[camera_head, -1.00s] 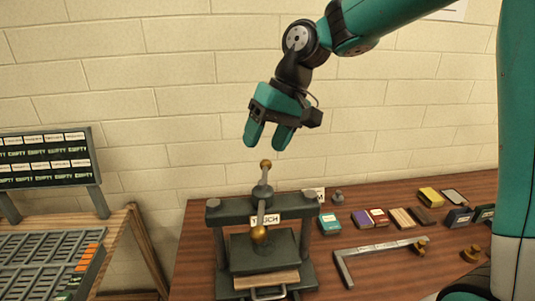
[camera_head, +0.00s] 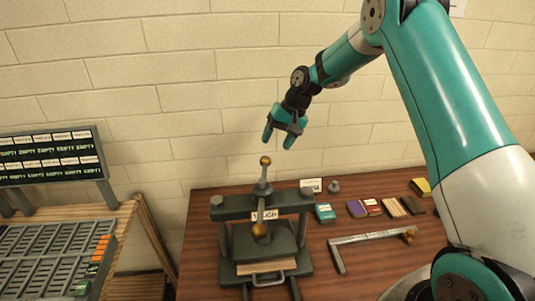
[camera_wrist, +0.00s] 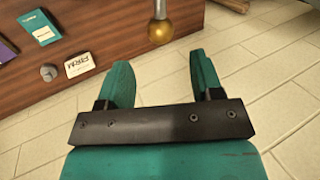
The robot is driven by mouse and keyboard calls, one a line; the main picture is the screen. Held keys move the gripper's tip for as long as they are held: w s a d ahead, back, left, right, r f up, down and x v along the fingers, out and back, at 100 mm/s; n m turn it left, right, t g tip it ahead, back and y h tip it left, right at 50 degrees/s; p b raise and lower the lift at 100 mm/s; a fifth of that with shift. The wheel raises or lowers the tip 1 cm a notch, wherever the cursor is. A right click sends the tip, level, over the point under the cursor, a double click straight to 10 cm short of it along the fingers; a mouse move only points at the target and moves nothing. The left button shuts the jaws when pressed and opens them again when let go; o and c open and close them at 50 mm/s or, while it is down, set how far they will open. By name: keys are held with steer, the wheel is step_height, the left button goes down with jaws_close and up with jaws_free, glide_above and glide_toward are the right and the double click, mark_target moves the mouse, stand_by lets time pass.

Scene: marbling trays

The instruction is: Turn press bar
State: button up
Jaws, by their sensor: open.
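The press (camera_head: 235,207) stands on the wooden table, a dark frame with a label on its crossbeam. Its press bar (camera_head: 262,212) has brass balls at both ends, one upper far ball (camera_head: 265,160) and one lower near ball (camera_head: 259,230). My gripper (camera_head: 280,142) is open and empty, above and slightly right of the upper ball, apart from it. In the wrist view, my gripper's teal fingers (camera_wrist: 165,75) are spread, and a brass ball (camera_wrist: 160,31) on a rod shows beyond the gap between them. The rest of the bar is out of that view.
Under the press plate lies a light wooden block (camera_head: 262,266) with a metal handle in front. An L-shaped metal bar (camera_head: 370,238) and several small boxes lie right of the press. A slotted rack (camera_head: 50,250) stands left. The wall is behind.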

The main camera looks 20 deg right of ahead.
mark_target(268, 158)
steer(key=p+x, duration=0.2)
steer(key=x, duration=0.5)
steer(key=shift+a+f, duration=0.1)
